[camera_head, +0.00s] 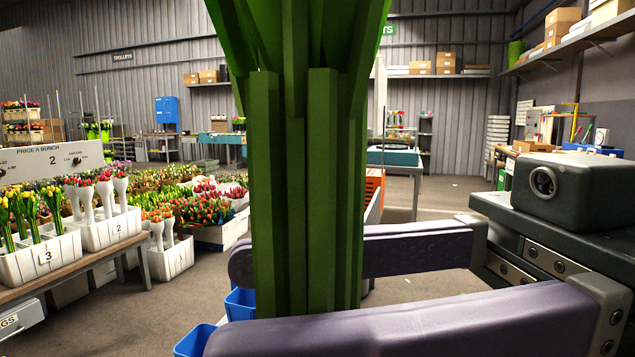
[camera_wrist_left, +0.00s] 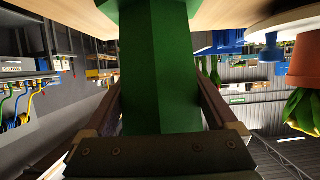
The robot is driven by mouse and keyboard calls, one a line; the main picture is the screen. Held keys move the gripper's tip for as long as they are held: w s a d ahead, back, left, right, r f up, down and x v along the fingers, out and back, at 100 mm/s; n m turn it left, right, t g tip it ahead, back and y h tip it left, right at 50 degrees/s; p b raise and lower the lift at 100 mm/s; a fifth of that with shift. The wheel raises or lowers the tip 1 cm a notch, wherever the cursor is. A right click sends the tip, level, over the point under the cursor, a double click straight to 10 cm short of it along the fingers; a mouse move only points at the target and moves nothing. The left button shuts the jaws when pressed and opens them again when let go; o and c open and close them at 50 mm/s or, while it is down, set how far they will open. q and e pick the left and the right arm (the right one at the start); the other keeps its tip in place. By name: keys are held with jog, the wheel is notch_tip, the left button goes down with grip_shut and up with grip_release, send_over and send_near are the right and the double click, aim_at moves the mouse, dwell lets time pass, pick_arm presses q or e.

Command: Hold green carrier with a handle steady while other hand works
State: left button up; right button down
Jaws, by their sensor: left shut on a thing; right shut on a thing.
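A bundle of thick green stems (camera_head: 320,190) fills the middle of the head view, upright and very close; its top is cut off by the picture edge. My right gripper (camera_head: 225,306), with purple fingers coming in from the right, is shut on the stems, one finger in front and one behind. In the left wrist view, my left gripper (camera_wrist_left: 155,82) is shut around a broad green upright piece (camera_wrist_left: 157,60), apparently the carrier's handle. It runs up to a wooden surface at the top of that view. The rest of the carrier is hidden, and my left gripper is not in the head view.
White numbered crates of tulips (camera_head: 110,232) stand on a wooden bench at the left. Blue bins (camera_head: 194,340) show low behind the stems. In the left wrist view, a terracotta pot (camera_wrist_left: 305,60) is at the right, near a wooden tabletop (camera_wrist_left: 225,14).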

jog(key=shift+f, duration=6.7)
jog(key=shift+f, duration=0.35)
jog(key=shift+f, duration=0.25)
grip_release()
jog(key=w+d, duration=0.1)
jog(key=d, duration=1.1)
jog(key=shift+w, duration=0.35)
pick_arm(q)
jog(key=o, duration=1.1)
